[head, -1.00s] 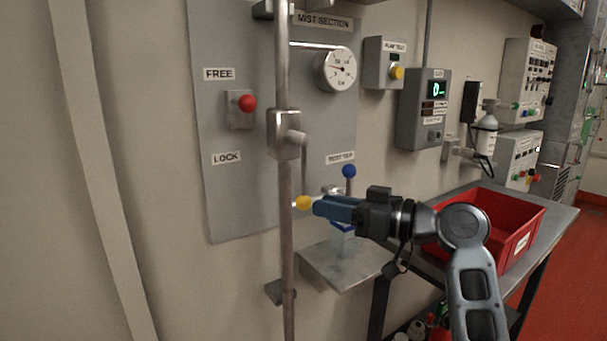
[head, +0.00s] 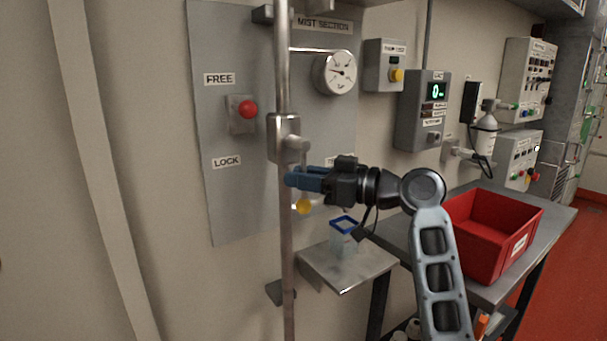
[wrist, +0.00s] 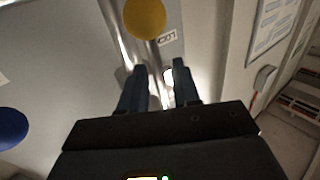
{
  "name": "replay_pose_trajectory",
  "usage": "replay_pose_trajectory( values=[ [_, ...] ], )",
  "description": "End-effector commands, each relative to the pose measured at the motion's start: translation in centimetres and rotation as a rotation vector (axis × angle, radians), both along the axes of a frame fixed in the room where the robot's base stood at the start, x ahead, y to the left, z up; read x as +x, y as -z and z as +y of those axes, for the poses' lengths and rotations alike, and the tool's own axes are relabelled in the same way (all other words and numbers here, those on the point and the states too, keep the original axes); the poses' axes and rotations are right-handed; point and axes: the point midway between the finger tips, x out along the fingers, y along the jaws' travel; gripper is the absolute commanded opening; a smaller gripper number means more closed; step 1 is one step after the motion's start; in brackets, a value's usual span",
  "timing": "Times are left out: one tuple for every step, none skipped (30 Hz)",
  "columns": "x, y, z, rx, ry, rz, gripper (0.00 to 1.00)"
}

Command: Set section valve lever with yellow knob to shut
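The section valve body (head: 284,138) sits on a vertical pipe in the head view. Its lever hangs down, with the yellow knob (head: 303,206) at the lower end. My gripper (head: 290,180) points left, just above the yellow knob and across the lever, part of which it hides. In the wrist view the yellow knob (wrist: 145,18) is at the top, beyond the fingertips. The two blue fingers (wrist: 159,68) are apart, with no object clearly held. I cannot tell whether they touch the lever.
A red knob (head: 247,109) sits between the FREE and LOCK labels. A blue knob (wrist: 12,127) shows in the wrist view. A blue-rimmed clear container (head: 343,237) stands on a small metal shelf (head: 345,275) below my gripper. A red bin (head: 485,250) is on the bench.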

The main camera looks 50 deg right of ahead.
Motion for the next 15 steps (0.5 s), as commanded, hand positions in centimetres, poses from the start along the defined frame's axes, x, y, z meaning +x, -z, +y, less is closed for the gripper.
replay_pose_trajectory(
  values=[
    [0.10, 0.00, 0.03, 0.000, 0.000, 0.000, 0.31],
    [0.12, 0.01, 0.04, 0.000, 0.000, 0.000, 0.31],
    [0.13, 0.02, 0.04, 0.000, 0.000, 0.000, 0.31],
    [0.12, 0.02, 0.04, 0.000, 0.000, 0.000, 0.31],
    [0.12, 0.02, 0.04, 0.000, 0.000, 0.000, 0.31],
    [0.11, 0.02, 0.04, 0.000, 0.000, 0.000, 0.31],
    [0.11, 0.02, 0.04, 0.000, 0.000, 0.000, 0.31],
    [0.10, 0.02, 0.03, 0.000, 0.000, 0.000, 0.30],
    [0.10, 0.02, 0.03, 0.000, 0.000, 0.000, 0.26],
    [0.10, 0.02, 0.02, 0.000, 0.000, 0.000, 0.23],
    [0.10, 0.02, 0.02, 0.000, 0.000, 0.000, 0.20],
    [0.10, 0.01, 0.02, 0.000, 0.000, 0.000, 0.16],
    [0.10, 0.02, 0.02, 0.000, 0.000, 0.000, 0.13],
    [0.09, 0.01, 0.02, 0.000, 0.000, 0.000, 0.10],
    [0.09, 0.01, 0.02, 0.000, 0.000, 0.000, 0.07]
  ],
)
